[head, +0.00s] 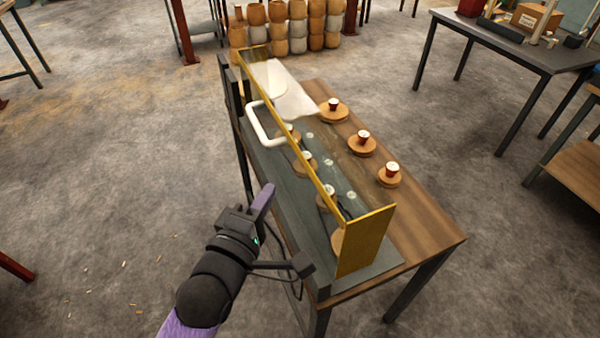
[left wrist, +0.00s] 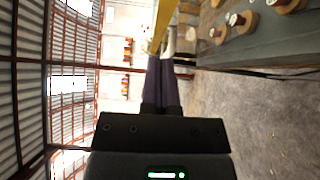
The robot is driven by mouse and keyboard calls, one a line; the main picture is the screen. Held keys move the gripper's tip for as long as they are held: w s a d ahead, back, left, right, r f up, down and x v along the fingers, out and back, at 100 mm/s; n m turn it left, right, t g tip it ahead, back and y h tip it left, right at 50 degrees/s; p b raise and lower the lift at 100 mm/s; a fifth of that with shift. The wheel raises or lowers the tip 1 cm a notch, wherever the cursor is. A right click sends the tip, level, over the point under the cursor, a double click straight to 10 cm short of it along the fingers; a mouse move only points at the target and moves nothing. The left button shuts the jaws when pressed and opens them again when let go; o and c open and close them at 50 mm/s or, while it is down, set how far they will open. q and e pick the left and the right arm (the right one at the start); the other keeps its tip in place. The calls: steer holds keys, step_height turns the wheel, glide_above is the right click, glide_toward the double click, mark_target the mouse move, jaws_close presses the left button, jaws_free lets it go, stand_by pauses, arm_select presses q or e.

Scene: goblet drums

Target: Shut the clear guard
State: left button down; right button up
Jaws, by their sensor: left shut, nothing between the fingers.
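The clear guard (head: 315,163) is a see-through panel with a yellow edge, standing along a dark bench in the head view. A yellow end piece (head: 365,242) is at its near end, and a white handle (head: 262,122) sticks out from its left side. Part of the yellow edge shows in the left wrist view (left wrist: 160,25). My left gripper (head: 268,190) is shut and empty, with its purple fingers left of the guard and nearer than the handle, apart from it. The fingers show together in the left wrist view (left wrist: 161,72). My right gripper is out of view.
Wooden discs with small red cups stand on the bench (head: 420,235), some seen through the guard. A dark post (head: 228,85) rises at the guard's far left. Stacked drums (head: 290,25) stand behind. Open floor (head: 120,180) lies left.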

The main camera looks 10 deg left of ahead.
mark_target(306, 161)
arm_select(q)
steer(key=w+d, duration=0.2)
steer(key=w, duration=0.1)
steer(key=w+d, duration=0.1)
steer(key=w, duration=0.1)
steer(key=shift+b, duration=0.35)
steer(key=shift+w+d, duration=0.3)
steer(key=shift+d, duration=0.25)
